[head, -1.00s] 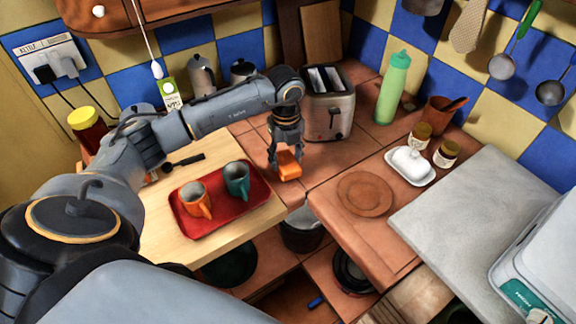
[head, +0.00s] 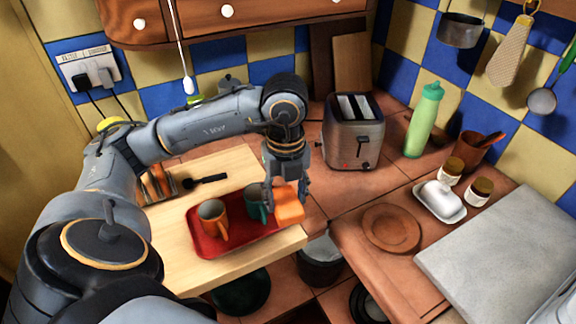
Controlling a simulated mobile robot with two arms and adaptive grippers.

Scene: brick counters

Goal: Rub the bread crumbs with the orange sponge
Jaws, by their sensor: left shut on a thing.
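My left gripper (head: 285,190) is shut on the orange sponge (head: 289,208) and points down. The sponge is by the right end of the red tray (head: 210,246), partly in front of it. I cannot tell whether it touches any surface. I cannot make out any bread crumbs in this view; the arm covers part of the wooden board (head: 160,258). My right gripper is not in view.
A toaster (head: 353,135) and green bottle (head: 422,120) stand behind. A round brown plate (head: 390,228), white butter dish (head: 440,200) and two jars are right. A gap with a pot (head: 320,262) lies between the counters.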

